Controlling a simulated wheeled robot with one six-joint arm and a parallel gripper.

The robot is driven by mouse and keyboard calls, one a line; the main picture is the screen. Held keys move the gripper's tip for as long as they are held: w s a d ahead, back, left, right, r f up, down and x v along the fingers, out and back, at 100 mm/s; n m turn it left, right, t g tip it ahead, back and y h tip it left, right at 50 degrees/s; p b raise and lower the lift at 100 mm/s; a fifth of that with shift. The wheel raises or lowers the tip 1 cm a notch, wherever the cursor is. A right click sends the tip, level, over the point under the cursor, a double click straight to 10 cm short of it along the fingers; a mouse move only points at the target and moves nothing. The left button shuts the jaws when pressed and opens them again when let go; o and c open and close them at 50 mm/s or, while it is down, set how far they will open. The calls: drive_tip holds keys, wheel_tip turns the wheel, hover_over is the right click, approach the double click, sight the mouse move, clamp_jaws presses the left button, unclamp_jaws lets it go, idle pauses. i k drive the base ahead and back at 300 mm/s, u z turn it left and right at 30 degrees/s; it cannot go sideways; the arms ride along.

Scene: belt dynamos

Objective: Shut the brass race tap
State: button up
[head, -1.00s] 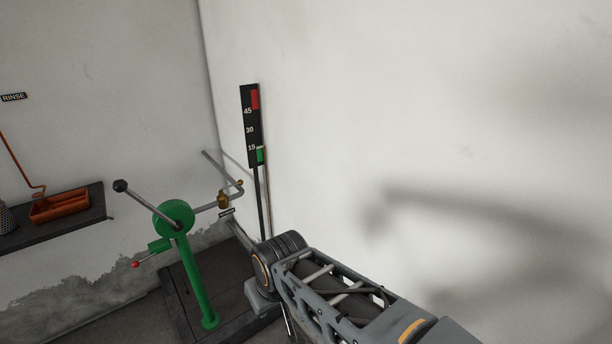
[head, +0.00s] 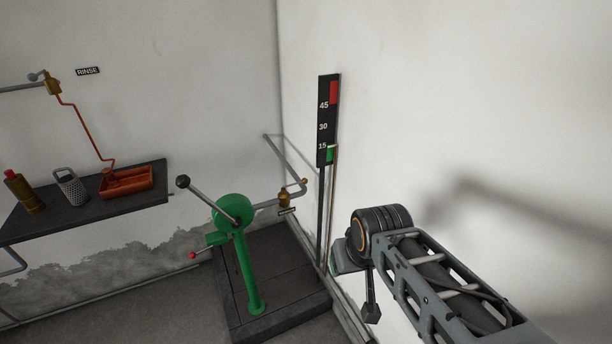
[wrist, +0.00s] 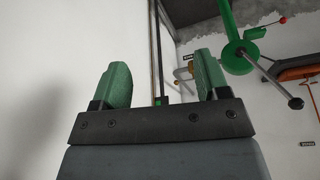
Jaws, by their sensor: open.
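A brass tap (head: 284,199) sits on the grey pipe between the green hand-cranked machine (head: 234,211) and the wall corner. A small label beneath it is too small to read. A brass knob shows at the pipe's bend just right of it. In the wrist view, which is tipped over, brass (wrist: 184,73) shows beside the right finger, partly hidden by it. My gripper (wrist: 163,82) is open and empty, its two green-padded fingers wide apart. It is away from the tap, touching nothing visible. In the head view my arm is at the right; the fingers cannot be made out.
A gauge board (head: 328,119) stands on a rod at the right wall, between tap and arm. The machine's crank (head: 207,200) juts left. Another brass tap (head: 53,86), near a RINSE sign (head: 88,71), feeds a copper pipe over a shelf (head: 85,211) with an orange tray (head: 126,182).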

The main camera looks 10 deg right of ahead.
sight(304, 181)
drive_tip(key=k, duration=1.3)
drive_tip(key=u, duration=0.75)
drive_tip(key=i, duration=1.6)
drive_tip(key=z, duration=0.5)
drive_tip(key=i, duration=0.65)
drive_tip(key=z, duration=0.5)
